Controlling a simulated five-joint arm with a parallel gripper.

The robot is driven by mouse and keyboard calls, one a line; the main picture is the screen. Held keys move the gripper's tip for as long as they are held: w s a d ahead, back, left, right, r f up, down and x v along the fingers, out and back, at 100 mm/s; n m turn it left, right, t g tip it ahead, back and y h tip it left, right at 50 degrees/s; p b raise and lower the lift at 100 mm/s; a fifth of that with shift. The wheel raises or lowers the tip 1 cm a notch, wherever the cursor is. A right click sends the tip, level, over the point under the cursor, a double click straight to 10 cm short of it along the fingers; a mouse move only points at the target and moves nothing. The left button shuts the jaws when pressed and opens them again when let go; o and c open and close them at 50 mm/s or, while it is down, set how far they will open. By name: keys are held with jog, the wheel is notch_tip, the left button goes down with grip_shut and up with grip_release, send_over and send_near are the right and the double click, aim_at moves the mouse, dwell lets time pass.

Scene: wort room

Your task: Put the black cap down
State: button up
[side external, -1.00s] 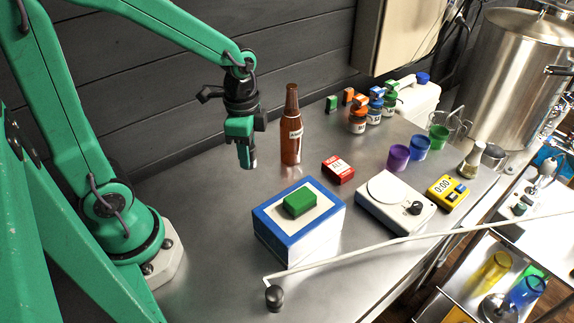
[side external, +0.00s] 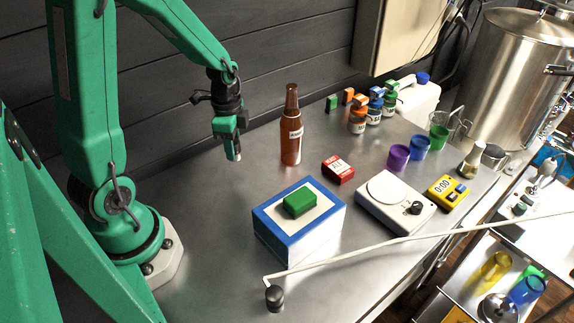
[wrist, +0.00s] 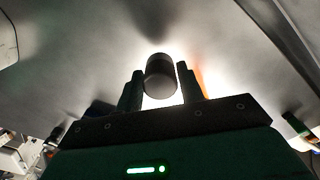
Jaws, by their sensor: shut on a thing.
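The black cap (wrist: 161,78) shows in the wrist view as a short dark cylinder between the two fingers. My gripper (wrist: 161,88) is shut on it. In the side view my gripper (side external: 231,150) points down above the bare metal table, left of the brown bottle (side external: 291,128). The cap is too small to make out there. It appears held above the table, not touching it.
A blue-edged white box (side external: 290,240) with a green block (side external: 299,202) stands at front centre. A red box (side external: 338,169), white scale (side external: 376,195) and yellow timer (side external: 447,190) lie to the right. The table left of the bottle is free.

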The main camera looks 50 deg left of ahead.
jog(key=shift+f, duration=0.1)
jog(key=shift+f, duration=1.9)
jog(key=shift+f, duration=0.1)
jog(key=o, duration=1)
jog(key=shift+r, duration=6.15)
jog(key=shift+d, duration=0.1)
